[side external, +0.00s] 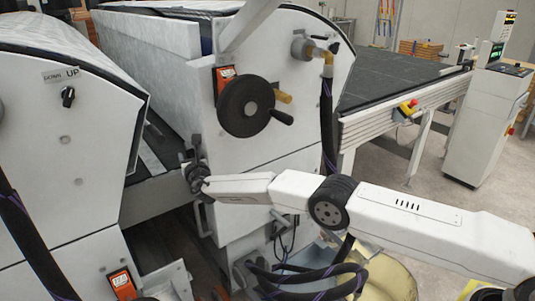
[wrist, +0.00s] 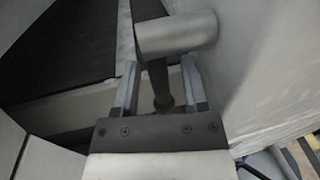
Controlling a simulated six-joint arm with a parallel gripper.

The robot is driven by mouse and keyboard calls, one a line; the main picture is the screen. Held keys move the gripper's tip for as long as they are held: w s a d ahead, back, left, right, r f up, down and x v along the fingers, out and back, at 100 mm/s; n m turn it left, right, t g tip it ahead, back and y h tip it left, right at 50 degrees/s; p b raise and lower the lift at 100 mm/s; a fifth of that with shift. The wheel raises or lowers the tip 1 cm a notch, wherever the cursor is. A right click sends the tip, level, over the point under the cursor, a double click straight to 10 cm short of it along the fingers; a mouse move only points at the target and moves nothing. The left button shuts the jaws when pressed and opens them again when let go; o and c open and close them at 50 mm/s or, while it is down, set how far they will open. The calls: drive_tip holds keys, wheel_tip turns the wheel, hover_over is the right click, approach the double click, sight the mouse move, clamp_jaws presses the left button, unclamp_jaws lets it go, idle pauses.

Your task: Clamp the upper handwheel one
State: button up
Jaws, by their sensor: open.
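The upper handwheel (side external: 245,105) is a round black wheel with a dark grip (side external: 280,117) at its lower right, on the white machine side panel in the side external view. My gripper (side external: 193,158) is below and left of it in that picture, by the panel's left edge, apart from the wheel. In the wrist view my gripper (wrist: 159,66) has its two grey fingers spread apart. A dark upright rod (wrist: 158,85) shows between them, with a grey cylinder (wrist: 177,33) across its top. I cannot tell what this rod belongs to. The handwheel is not recognisable in the wrist view.
A black hose (side external: 327,120) hangs to the right. A second white machine (side external: 70,150) stands at left, across a narrow gap. Cables hang below my arm.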

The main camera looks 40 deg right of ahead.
clamp_jaws()
idle(1.4)
